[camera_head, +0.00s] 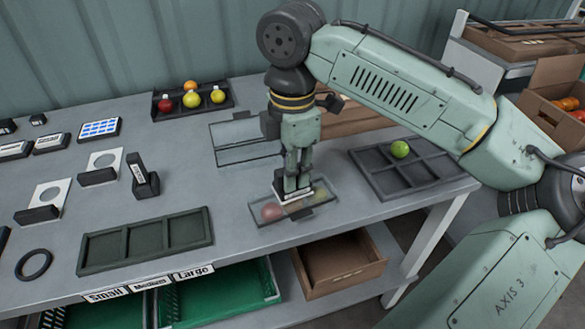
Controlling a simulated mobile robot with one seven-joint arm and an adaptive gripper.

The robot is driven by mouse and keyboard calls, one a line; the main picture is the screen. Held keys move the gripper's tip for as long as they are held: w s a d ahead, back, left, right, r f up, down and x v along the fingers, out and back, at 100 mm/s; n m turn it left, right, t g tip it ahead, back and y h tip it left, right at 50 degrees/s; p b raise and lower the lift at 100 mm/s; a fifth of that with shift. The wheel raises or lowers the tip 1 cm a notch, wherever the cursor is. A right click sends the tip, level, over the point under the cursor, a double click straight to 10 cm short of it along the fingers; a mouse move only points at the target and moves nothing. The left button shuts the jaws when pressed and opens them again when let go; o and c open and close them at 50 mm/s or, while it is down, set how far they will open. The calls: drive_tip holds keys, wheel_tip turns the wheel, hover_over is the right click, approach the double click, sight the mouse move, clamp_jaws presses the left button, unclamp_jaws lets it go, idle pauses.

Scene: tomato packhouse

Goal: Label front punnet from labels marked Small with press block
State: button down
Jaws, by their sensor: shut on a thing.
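My gripper (296,168) points straight down over the front punnet, shut on a small dark block (291,185), which looks like the press block. A white, label-like edge shows at the block's underside, at the lid. I cannot tell whether it touches the lid or hovers just above. The front punnet (263,221) is a clear, closed box with a reddish fruit at its left and a yellowish one at its right. Dark blocks with white printed faces (13,150) (51,142) stand at the far left; their print is too small to read, so the Small labels cannot be picked out.
A clear punnet (232,131) stands behind my gripper. A dark divided tray (146,240) lies front left, another (377,181) with a green tomato at right. A fruit tray (160,108) stands at back. A dark upright block (141,176) and gauge cards (58,188) are left.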

drive_tip(key=shift+f, duration=0.7)
idle(1.9)
drive_tip(key=shift+r, duration=0.1)
wheel_tip(320, 180, up, 6)
drive_tip(key=p, duration=0.6)
drive_tip(key=shift+p, duration=0.3)
